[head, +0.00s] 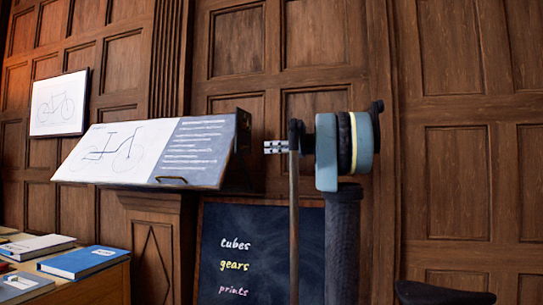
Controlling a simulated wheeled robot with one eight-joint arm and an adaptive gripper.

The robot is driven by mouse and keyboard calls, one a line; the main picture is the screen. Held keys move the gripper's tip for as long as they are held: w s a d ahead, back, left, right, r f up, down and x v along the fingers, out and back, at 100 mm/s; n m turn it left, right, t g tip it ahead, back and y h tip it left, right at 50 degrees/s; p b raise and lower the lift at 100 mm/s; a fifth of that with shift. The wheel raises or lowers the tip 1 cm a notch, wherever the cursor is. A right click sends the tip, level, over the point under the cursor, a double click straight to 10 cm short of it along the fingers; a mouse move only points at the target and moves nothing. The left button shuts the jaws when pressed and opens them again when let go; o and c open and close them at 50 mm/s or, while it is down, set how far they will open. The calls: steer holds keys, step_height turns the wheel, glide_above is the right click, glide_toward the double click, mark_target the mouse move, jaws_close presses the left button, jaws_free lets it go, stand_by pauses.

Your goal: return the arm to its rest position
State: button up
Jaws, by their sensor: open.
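My arm stands upright right of the picture's middle, with a dark sleeve below and a blue-grey joint near the top. Part of the wrist is hidden behind the joint and dark fittings.
The drafting board bears a bicycle drawing and rests on a wooden stand. A chalkboard (265,245) reads cubes, gears, prints. A wooden table (110,287) at lower left holds several books, including a blue one (84,262). A framed bicycle drawing (58,104) hangs on the wall.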

steer(key=s+a+f+n+g+h, duration=0.25)
steer(key=s+f+n+h, duration=0.2)
steer(key=s+f, duration=0.75)
steer(key=s+a+f+n+g+h, duration=0.1)
steer(key=s+a+f+n+h, duration=0.4)
steer(key=f, duration=1.1)
steer(key=s+d+f+n+h, duration=0.3)
steer(key=s+d+f+n, duration=0.3)
steer(key=s+f, duration=0.6)
steer(key=s+d+f+n+g+h, duration=0.1)
steer(key=s+d+f+n+h, duration=0.3)
steer(key=s+d+f, duration=0.5)
steer(key=s+f+n, duration=0.1)
steer(key=s+f, duration=0.3)
steer(key=f, duration=0.5)
steer(key=shift+f+n, duration=0.35)
steer(key=shift+f, duration=0.05)
steer(key=shift+a, duration=0.1)
steer(key=shift+w+f, duration=0.2)
steer(key=shift+w, duration=0.3)
